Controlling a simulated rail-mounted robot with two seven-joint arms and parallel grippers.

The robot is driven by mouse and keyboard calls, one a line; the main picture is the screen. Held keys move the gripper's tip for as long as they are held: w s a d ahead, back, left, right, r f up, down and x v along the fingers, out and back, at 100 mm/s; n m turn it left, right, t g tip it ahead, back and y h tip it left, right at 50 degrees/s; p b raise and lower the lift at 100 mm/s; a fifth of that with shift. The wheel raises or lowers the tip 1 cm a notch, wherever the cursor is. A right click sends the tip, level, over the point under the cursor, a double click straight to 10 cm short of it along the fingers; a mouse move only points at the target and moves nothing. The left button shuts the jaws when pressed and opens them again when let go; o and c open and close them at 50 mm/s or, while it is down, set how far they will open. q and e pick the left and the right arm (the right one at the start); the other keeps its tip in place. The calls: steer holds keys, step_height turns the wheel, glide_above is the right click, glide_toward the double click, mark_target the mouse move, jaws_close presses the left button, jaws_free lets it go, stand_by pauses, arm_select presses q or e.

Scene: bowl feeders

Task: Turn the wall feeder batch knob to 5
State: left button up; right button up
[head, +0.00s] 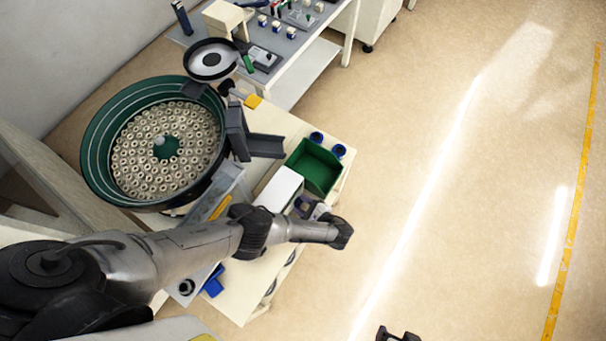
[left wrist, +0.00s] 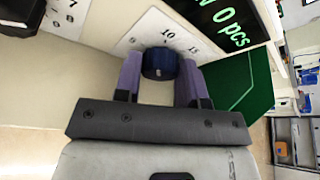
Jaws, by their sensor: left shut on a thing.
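The dark blue batch knob (left wrist: 160,64) sits on a white dial plate (left wrist: 146,32) in the left wrist view. The numbers 10 and 15 show on the plate beside the knob; a 5 cannot be seen. My left gripper (left wrist: 160,78) has its purple fingers on either side of the knob and is shut on it. Which number the knob points to cannot be read. In the head view my left gripper (head: 309,208) is at the feeder's white box (head: 280,189), and the knob is hidden there. A dark part at the bottom edge may be my right gripper (head: 397,335).
A display (left wrist: 226,22) reads 0 pcs. A green bin (head: 315,167) and two blue round parts stand at the bench edge. The large green bowl feeder (head: 92,160) holds many pale rings. Another dial plate (left wrist: 66,17) is at upper left. Floor to the right is clear.

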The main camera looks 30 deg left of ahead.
arm_select(q)
steer(key=shift+s+n, duration=0.1)
steer(key=shift+n, duration=0.5)
steer(key=shift+t, duration=0.4)
steer(key=o, duration=0.9)
